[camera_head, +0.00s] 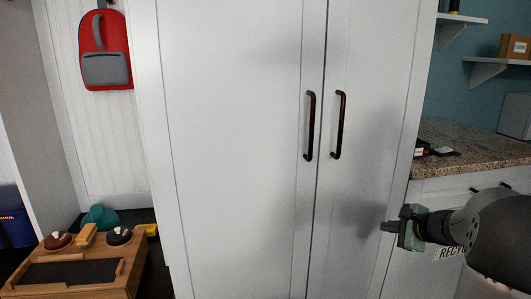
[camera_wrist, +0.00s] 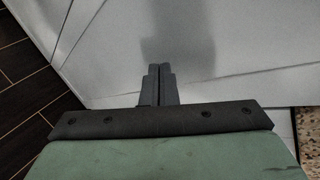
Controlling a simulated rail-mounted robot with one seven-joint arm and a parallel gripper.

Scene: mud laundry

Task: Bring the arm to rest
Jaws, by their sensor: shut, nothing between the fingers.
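My gripper (camera_head: 386,227) is at the lower right of the head view, in front of the right door of a tall white cabinet (camera_head: 240,130). Its fingers point left and are shut with nothing held. In the wrist view the two fingers (camera_wrist: 160,70) are together, and the pale cabinet front (camera_wrist: 240,45) fills the space beyond them. A soft shadow falls on it by the fingertips. I cannot tell the exact gap between fingertips and door.
The cabinet has two dark handles (camera_head: 310,126). A granite counter (camera_head: 470,150) with small items stands at right, below shelves (camera_head: 495,62). A wooden box with knobs (camera_head: 75,265) is at lower left. A red backpack (camera_head: 103,50) hangs above. Dark floor tiles (camera_wrist: 30,100) show in the wrist view.

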